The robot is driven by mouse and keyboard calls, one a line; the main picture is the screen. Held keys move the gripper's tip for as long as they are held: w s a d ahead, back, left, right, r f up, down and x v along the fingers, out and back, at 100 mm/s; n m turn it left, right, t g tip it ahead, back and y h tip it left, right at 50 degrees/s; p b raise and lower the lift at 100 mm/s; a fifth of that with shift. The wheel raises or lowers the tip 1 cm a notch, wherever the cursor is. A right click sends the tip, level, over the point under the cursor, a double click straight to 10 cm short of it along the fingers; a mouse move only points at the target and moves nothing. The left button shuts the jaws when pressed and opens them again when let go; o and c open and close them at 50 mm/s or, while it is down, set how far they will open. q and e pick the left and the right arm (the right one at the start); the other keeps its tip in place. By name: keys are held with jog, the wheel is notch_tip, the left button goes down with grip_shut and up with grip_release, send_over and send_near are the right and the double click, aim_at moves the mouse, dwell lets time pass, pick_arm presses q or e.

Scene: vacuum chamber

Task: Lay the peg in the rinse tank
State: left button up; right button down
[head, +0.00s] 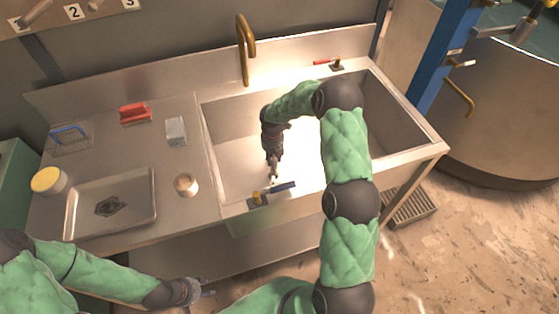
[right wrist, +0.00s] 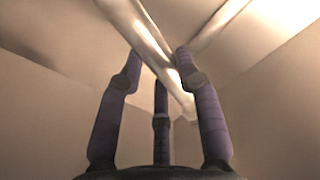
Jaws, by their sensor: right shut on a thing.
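The rinse tank (head: 395,110) is the deep metal basin in the middle of the head view. My right arm reaches over its front edge, and my right gripper (head: 273,172) points down inside it. In the right wrist view, the dark fingers of my right gripper (right wrist: 160,75) are closed around a pale, shiny peg (right wrist: 150,40), which runs slantwise between them. In the head view the peg is mostly hidden and too small to make out clearly. My left gripper (head: 198,291) is low in front of the bench, away from the tank; its fingers are unclear.
A brass tap (head: 244,45) rises behind the tank. The left counter holds a metal tray (head: 85,215), a red brush (head: 135,113), a grey block (head: 176,131) and jars.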

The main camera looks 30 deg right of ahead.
jog(key=w+d+f+b, duration=0.1)
jog(key=d+f, duration=0.1)
jog(key=w+d+f+b, duration=0.1)
jog(key=w+d+f, duration=0.1)
jog(key=w+d+f+b, duration=0.1)
jog(key=w+f, duration=0.1)
jog(key=f, duration=0.1)
jog(key=shift+w+d, duration=0.15)
jog(key=shift+d, duration=0.25)
notch_tip(320, 180, down, 4)
jog(key=shift+w+d+r+b, duration=0.1)
jog(key=shift+d+r+b, duration=0.1)
jog(key=shift+b, duration=0.85)
jog(key=shift+r, duration=0.15)
jog(key=c, duration=0.9)
grip_release()
jog(key=shift+o, duration=0.2)
jog(key=shift+a, duration=0.1)
jog(key=r+p, duration=0.2)
jog(key=r, duration=0.4)
jog(key=r+p, duration=0.2)
jog(key=r, duration=0.4)
jog(key=shift+s+a+p, duration=0.1)
jog(key=shift+s+p, duration=0.1)
jog(key=shift+p, duration=0.1)
